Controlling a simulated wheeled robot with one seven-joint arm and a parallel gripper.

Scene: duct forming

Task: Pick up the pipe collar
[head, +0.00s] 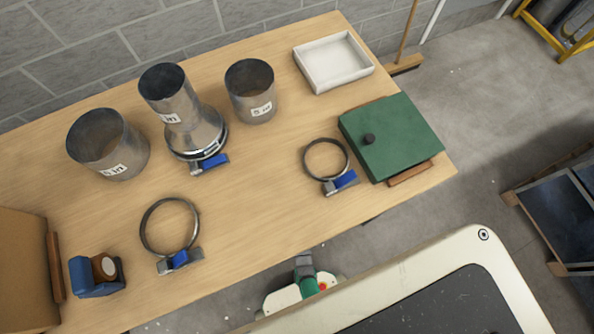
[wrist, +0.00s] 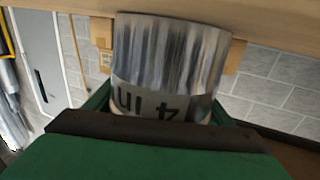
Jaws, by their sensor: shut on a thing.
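The pipe collar (wrist: 170,55), a short grey metal sleeve with a pale band reading "4 in" upside down, fills the middle of the wrist view. My green gripper (wrist: 161,102) is shut on it, with one finger at each side. The dark bar and green body of my gripper hide the collar's near end. My gripper's hold is not clear in the head view. There, a metal sleeve (head: 165,83) with a partly readable label stands on a flared metal piece (head: 196,134); I cannot tell whether it is the same collar.
On the wooden table (head: 250,200) stand a wide metal sleeve (head: 110,146) and another marked "5 in" (head: 250,91). Two ring clamps (head: 143,228) (head: 307,165) lie in front. A white tray (head: 334,64), green case (head: 400,130) and blue tool (head: 92,278) are near the edges.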

